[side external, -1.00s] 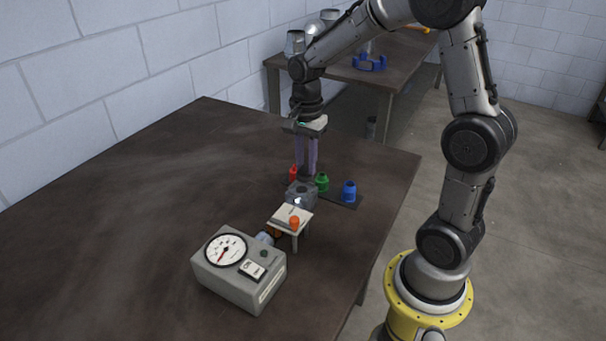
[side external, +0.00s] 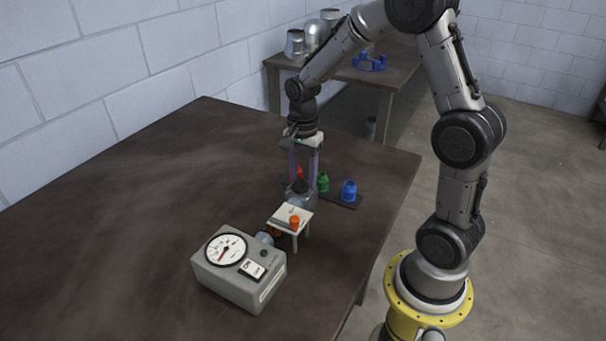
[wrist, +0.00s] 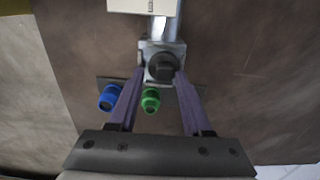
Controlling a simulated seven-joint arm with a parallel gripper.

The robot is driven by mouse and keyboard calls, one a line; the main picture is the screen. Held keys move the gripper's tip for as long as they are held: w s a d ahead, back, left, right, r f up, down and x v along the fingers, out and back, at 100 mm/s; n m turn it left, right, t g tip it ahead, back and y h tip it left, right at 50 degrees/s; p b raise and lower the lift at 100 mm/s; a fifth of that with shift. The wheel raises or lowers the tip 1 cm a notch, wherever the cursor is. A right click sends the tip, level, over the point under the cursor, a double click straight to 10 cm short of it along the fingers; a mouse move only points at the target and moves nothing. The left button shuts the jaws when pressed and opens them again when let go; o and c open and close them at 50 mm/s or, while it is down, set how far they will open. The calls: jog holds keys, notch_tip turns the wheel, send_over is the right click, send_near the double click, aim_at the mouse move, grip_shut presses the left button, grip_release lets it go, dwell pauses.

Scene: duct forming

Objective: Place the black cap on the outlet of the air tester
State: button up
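The air tester (side external: 238,275) is a grey box with a round dial gauge, on the table at the front. Its outlet fitting (side external: 303,200) is a grey block beyond the small white stand, and it shows in the wrist view (wrist: 148,49) at the end of a pipe. The black cap (wrist: 161,67) sits upright on the fitting and also shows in the side view (side external: 299,186). My gripper (side external: 303,181) points straight down with its purple fingers on both sides of the cap. The fingers look spread, with little gap beside the cap.
A dark rack (side external: 345,202) behind the fitting holds a red cap (side external: 299,173), a green cap (side external: 323,182) and a blue cap (side external: 349,190). A white stand (side external: 283,217) with an orange piece (side external: 294,221) is close in front. The table's left side is clear.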

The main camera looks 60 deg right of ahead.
aim_at(303, 179)
notch_tip(303, 179, up, 12)
jog(key=s+a+r+n+t, duration=0.1)
jog(key=s+a+n+t, duration=0.1)
jog(key=s+a+n, duration=0.3)
jog(key=s+a+r+n+t, duration=0.1)
jog(key=s+a+n+t, duration=0.2)
jog(key=s+n, duration=0.9)
jog(key=shift+s+a+r+n+t, duration=0.3)
jog(key=shift+a+n, duration=0.2)
jog(key=shift+a, duration=0.6)
